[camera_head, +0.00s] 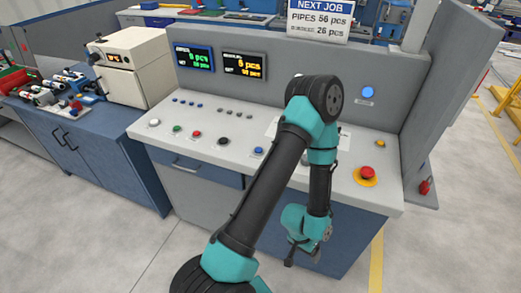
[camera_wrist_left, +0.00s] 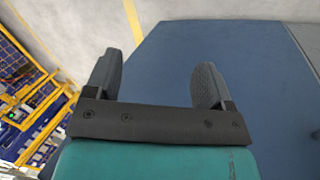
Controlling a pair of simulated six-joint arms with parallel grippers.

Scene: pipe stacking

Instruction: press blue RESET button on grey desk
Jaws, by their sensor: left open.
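The grey desk (camera_head: 225,170) stands in the middle of the head view. A small blue button (camera_head: 258,150) sits on its top near the front edge, just left of my arm; its label is too small to read. A larger round blue button or lamp (camera_head: 367,92) is on the upright panel at the right. My left gripper (camera_head: 290,258) hangs below the desk top, in front of the blue cabinet front. In the wrist view, the left gripper (camera_wrist_left: 157,78) is open with nothing between its fingers. My right gripper is not in view.
A red button on a yellow ring (camera_head: 366,175) is at the desk's right. Several other buttons (camera_head: 197,133) line the front edge. Two displays (camera_head: 244,66) are on the back panel. A side bench (camera_head: 75,115) stands left. My arm hides part of the desk top.

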